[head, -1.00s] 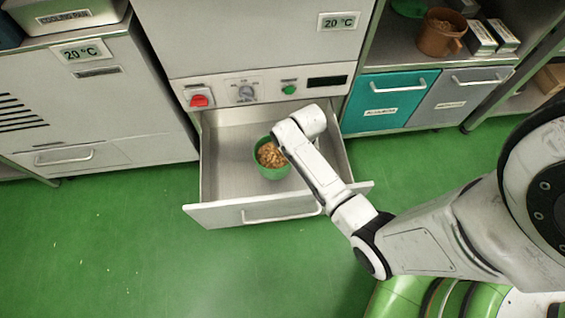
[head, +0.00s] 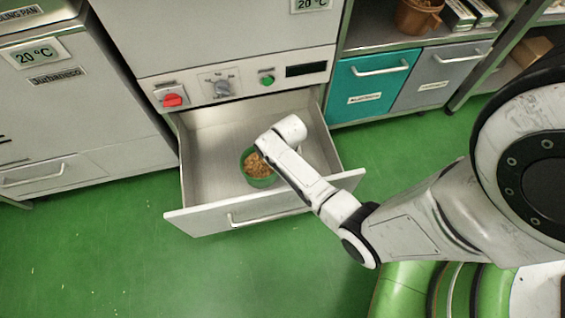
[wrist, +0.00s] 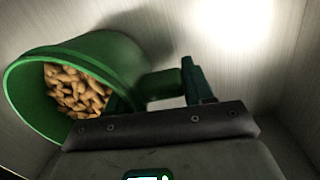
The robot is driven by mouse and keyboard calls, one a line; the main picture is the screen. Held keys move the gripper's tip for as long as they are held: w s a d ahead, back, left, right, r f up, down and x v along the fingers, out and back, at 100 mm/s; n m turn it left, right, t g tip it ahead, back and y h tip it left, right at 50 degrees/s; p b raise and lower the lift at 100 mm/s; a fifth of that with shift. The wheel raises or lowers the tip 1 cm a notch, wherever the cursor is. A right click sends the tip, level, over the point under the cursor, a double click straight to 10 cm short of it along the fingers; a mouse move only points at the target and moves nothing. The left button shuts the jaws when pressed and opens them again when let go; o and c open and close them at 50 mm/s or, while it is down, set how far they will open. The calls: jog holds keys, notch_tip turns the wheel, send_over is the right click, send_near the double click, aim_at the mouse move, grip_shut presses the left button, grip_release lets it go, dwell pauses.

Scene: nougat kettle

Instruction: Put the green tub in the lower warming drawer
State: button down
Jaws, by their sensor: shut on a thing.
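The green tub (head: 259,182) holds brown nuts and is inside the open lower warming drawer (head: 205,150). In the wrist view the tub (wrist: 115,58) is tilted in the picture at the left, with its mouth to the left and a stubby handle (wrist: 160,84) towards my gripper. My gripper (wrist: 158,92) is shut on this handle. In the head view my wrist hides the fingers and part of the tub's right side. I cannot tell whether the tub's base touches the drawer floor.
The drawer front (head: 265,208) juts out over the green floor. A control panel (head: 240,85) with a red switch and green button is above the drawer. A teal cabinet door (head: 372,85) stands to the right, a grey cabinet (head: 75,100) to the left. The drawer floor around the tub looks clear.

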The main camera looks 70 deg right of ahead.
jog(key=shift+f, duration=0.1)
jog(key=shift+c, duration=2.2)
grip_release()
notch_tip(320, 180, up, 12)
jog(key=s+p, duration=0.1)
jog(key=p, duration=0.5)
jog(key=shift+s, duration=0.15)
jog(key=shift+a, duration=0.15)
